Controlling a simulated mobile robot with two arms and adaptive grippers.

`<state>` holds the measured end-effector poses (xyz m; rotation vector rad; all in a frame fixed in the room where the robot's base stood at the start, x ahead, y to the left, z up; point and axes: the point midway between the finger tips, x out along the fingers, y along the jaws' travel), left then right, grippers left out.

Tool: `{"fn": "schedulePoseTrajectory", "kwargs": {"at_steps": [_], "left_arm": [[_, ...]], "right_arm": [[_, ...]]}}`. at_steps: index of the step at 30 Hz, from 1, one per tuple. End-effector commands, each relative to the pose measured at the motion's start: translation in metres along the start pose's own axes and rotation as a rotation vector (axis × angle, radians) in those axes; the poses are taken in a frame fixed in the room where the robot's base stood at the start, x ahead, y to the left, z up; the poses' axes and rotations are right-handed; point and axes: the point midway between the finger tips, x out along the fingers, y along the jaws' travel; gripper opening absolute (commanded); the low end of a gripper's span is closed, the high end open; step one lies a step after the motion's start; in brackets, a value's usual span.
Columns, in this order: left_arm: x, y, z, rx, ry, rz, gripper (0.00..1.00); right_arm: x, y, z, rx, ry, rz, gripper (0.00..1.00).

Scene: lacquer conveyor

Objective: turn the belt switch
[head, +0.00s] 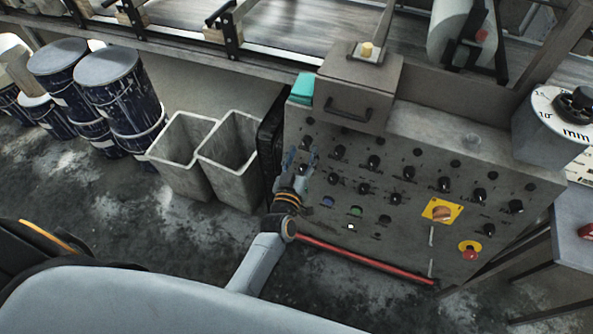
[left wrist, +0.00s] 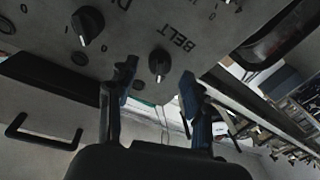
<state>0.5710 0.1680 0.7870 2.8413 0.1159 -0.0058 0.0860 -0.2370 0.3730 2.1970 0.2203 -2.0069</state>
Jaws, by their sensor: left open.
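The belt switch (left wrist: 159,63) is a black rotary knob on the grey control panel (head: 400,217), with the word BELT printed beside it in the left wrist view. My left gripper (left wrist: 157,77) is open, with one fingertip on each side of the knob in that view. The fingertips look close to the panel, and I see no clear contact with the knob. In the head view my left gripper (head: 300,158) is at the panel's left end and hides part of it. My right gripper is not in view.
Another black knob (left wrist: 88,24) sits near the belt switch. The panel holds several more knobs, a yellow-backed switch (head: 441,211) and a red stop button (head: 469,251). Two grey bins (head: 230,160) and paint-stained drums (head: 115,85) stand left. A red bar (head: 365,261) runs along the panel's lower edge.

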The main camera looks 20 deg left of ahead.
Motion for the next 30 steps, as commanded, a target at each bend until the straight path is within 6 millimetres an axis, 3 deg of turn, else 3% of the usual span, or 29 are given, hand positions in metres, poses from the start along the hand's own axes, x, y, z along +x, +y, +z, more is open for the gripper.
{"fn": "schedulePoseTrajectory", "kwargs": {"at_steps": [6,13,19,30], "left_arm": [[-0.05,0.0,0.002,-0.002,-0.005,-0.001,0.51],[-0.087,0.0,0.001,-0.002,-0.003,0.0,0.51],[-0.099,0.0,0.001,-0.001,-0.001,0.0,0.51],[-0.099,0.0,0.0,-0.001,-0.001,0.0,0.51]], "right_arm": [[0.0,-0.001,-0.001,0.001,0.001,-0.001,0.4],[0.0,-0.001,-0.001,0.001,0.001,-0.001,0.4],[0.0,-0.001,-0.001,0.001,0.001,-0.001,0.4],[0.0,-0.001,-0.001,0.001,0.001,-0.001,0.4]]}}
